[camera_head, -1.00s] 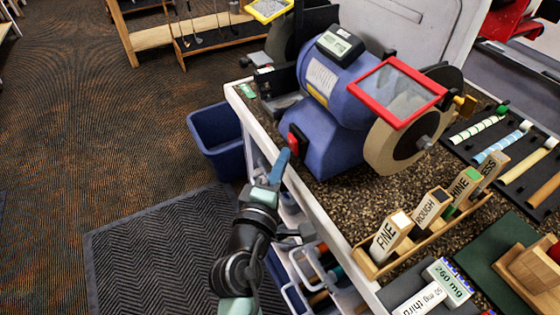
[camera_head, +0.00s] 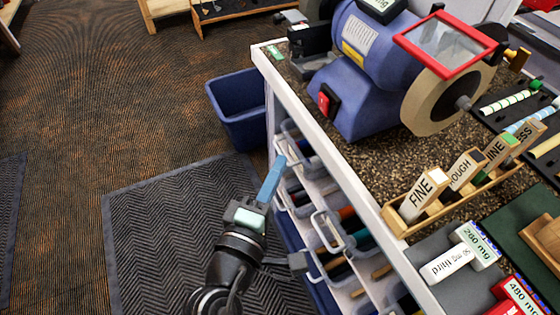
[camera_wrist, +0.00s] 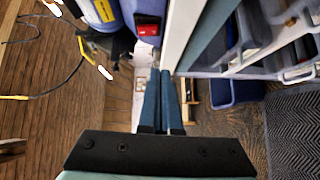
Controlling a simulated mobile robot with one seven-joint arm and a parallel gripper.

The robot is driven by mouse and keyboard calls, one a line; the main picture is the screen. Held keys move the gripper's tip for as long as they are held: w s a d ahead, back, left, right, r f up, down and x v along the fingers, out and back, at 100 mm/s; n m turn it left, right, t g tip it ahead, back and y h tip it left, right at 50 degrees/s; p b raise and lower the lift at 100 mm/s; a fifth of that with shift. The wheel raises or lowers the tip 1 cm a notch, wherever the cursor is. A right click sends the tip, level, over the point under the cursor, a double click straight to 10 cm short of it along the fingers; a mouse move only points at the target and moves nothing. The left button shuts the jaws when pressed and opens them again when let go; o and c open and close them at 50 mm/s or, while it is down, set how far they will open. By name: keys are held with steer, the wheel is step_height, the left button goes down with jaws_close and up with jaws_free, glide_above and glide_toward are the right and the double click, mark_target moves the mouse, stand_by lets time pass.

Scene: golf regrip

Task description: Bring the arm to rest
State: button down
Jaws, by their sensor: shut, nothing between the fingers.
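My gripper (camera_head: 272,180) is in the head view left of the workbench, above the dark floor mat, apart from the bench's front edge. Its blue fingers are together and empty. In the wrist view, my gripper (camera_wrist: 161,72) shows both blue fingers side by side, pointing away from the camera, with nothing held. My arm comes up from the bottom of the head view.
The workbench (camera_head: 345,192) carries a blue bench grinder (camera_head: 365,95) with a red switch (camera_head: 328,100) and a rack of labelled blocks (camera_head: 425,195). Drawers with handles (camera_head: 330,230) line its front. A blue bin (camera_head: 238,108) and a ribbed mat (camera_head: 160,225) lie left.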

stand_by(0.4)
steer(key=w+d+r+m+t, duration=0.2)
steer(key=r+m, duration=0.3)
steer(key=r, duration=0.7)
steer(key=w+d+r+m+t, duration=0.2)
steer(key=r+m+t, duration=0.15)
steer(key=r, duration=0.85)
steer(key=s+r+m+t+y, duration=0.25)
steer(key=s+r, duration=0.35)
steer(key=r, duration=0.5)
steer(key=s+r+m+t+y, duration=0.25)
steer(key=s+r+m, duration=0.2)
steer(key=r, duration=0.65)
step_height(320, 180, up, 13)
steer(key=p, duration=1.3)
steer(key=shift+w+a+f+n, duration=0.2)
steer(key=shift+a+n, duration=0.15)
steer(key=shift+n, duration=0.1)
